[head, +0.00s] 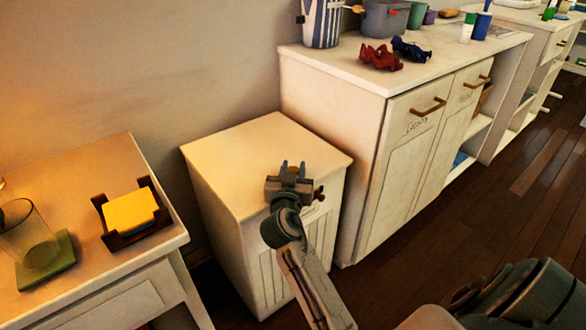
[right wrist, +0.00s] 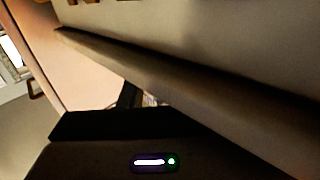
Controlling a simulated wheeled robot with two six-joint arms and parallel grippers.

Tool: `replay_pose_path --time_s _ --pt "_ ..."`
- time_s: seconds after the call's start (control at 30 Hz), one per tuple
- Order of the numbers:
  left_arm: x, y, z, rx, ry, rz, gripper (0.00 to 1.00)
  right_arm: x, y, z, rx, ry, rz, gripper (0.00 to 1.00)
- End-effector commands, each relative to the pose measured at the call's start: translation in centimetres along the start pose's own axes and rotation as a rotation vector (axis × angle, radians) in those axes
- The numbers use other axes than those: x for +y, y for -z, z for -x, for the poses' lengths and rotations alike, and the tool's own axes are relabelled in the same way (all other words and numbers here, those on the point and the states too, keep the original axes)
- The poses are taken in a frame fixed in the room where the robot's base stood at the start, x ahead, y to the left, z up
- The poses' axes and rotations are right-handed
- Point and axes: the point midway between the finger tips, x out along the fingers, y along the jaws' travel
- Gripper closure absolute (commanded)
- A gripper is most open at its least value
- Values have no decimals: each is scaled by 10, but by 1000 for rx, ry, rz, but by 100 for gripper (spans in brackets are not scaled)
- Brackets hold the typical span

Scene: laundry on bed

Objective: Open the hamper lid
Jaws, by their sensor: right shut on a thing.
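The white hamper (head: 225,235) stands between the two pieces of furniture, with slatted panels on its front. Its flat lid (head: 262,150) looks down and closed in the head view. My right gripper (head: 292,170) is at the lid's front edge, shut on the lid. A small brown knob (head: 319,193) shows just right of the gripper. In the right wrist view a pale panel with a long edge (right wrist: 170,85) runs diagonally close to the camera; the grip itself is hidden there. My left gripper is not in view.
A table (head: 85,265) at left holds a glass (head: 30,240) and yellow notes (head: 130,211). Wooden floor (head: 455,215) is open at right.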

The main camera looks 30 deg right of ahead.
Motion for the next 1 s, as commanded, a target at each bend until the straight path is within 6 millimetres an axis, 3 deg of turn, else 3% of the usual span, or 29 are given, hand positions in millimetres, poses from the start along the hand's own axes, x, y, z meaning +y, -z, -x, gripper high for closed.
replay_pose_path --time_s 0.03,0.1,0.47,1.0 --pt "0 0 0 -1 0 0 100 0 0 0 0 0 0 91" --pt "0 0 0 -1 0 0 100 0 0 0 -1 0 0 100" --pt "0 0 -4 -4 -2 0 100 0 4 0 -5 0 5 100" --pt "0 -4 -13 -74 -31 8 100 -3 27 -3 -50 0 50 100"
